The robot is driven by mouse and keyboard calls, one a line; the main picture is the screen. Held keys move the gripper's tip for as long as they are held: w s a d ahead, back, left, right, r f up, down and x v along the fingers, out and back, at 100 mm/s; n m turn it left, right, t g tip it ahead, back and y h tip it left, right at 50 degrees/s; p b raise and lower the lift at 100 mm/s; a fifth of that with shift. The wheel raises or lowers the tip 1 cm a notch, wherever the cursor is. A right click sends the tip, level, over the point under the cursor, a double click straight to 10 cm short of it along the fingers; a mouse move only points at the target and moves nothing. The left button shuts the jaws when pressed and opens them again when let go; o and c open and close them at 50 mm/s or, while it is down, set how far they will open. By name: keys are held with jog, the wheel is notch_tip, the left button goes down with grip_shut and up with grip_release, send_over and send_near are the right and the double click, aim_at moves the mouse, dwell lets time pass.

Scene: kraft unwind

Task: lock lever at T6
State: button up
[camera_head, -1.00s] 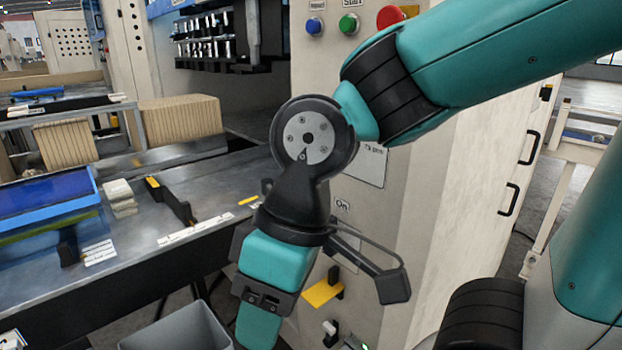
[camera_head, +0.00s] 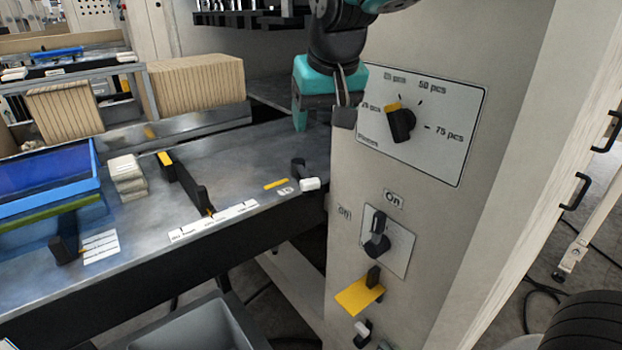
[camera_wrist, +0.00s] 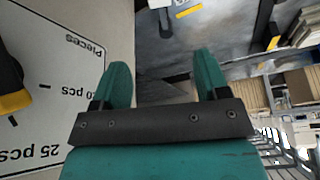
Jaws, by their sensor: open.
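A small dark lever with a white end (camera_head: 306,178) stands at the front right edge of the steel table, beside a short yellow strip (camera_head: 276,184) and a small label too small to read. It seems to be the dark part at the top of the wrist view (camera_wrist: 165,22). I cannot confirm that it is the T6 lever. My gripper (camera_head: 322,118) is above the table's right end, beside the machine panel, higher than this lever and apart from it. In the wrist view its two teal fingers (camera_wrist: 160,75) are spread, with nothing between them.
The panel right of my gripper carries a pieces dial (camera_head: 401,124), an On/Off switch (camera_head: 377,243), a yellow tab (camera_head: 360,296) and a white-tipped lever (camera_head: 362,334). A black lever with a scale (camera_head: 203,200) and a blue tray (camera_head: 97,190) are on the table. A grey bin (camera_head: 205,325) stands below.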

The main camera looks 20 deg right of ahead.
aim_at(310, 180)
jog(key=p+x, duration=0.2)
jog(key=x, duration=1.4)
jog(key=shift+f, duration=0.4)
jog(key=shift+c, duration=0.5)
grip_shut()
